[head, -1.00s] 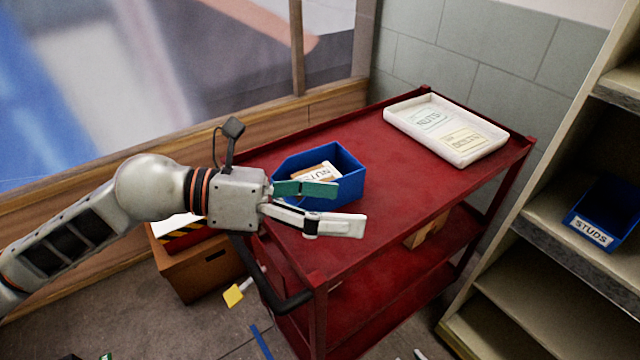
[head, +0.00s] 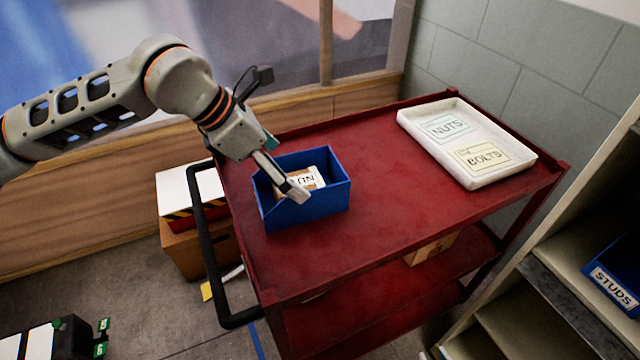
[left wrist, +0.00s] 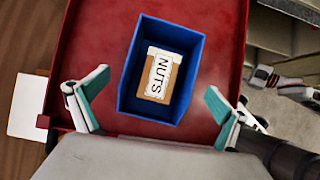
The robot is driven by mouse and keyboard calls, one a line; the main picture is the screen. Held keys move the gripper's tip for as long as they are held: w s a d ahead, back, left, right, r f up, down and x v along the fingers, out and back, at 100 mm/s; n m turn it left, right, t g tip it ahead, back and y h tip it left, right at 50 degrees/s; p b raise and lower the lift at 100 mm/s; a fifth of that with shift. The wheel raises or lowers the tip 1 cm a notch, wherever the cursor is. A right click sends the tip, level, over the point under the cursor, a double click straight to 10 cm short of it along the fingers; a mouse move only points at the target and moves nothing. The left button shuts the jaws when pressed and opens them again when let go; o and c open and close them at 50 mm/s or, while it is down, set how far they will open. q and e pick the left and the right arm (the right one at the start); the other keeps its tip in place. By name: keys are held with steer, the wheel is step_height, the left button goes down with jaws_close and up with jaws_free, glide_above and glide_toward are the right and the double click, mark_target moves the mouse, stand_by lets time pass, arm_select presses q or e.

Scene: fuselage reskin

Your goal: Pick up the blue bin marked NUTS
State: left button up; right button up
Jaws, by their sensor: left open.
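The blue bin marked NUTS (head: 312,208) stands upright on the red cart's top, near its left end. Its white NUTS label is partly covered by a finger in the head view. In the left wrist view the bin (left wrist: 127,88) is centred, with the whole label readable on a brown block inside it. My left gripper (head: 286,176) is above the bin, tilted down towards it. The left wrist view shows its two fingers spread apart, one to each side of the bin, with nothing between the pads.
The red cart (head: 400,230) has a black handle (head: 215,260) at its left end. A white tray (head: 500,178) with NUTS and BOLTS labels lies at its far right. A shelf with a blue STUDS bin (head: 615,280) stands right. The cart's middle is clear.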

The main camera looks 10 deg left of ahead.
mark_target(306, 180)
arm_select(q)
steer(key=shift+w+d+f, duration=0.25)
steer(key=shift+d+f, duration=0.05)
steer(key=shift+x, duration=0.85)
steer(key=shift+d+b+x, duration=0.25)
steer(key=shift+b+x, duration=0.2)
steer(key=shift+x, duration=2.35)
steer(key=shift+s+r, duration=0.1)
steer(key=shift+r, duration=0.15)
steer(key=c, duration=1.2)
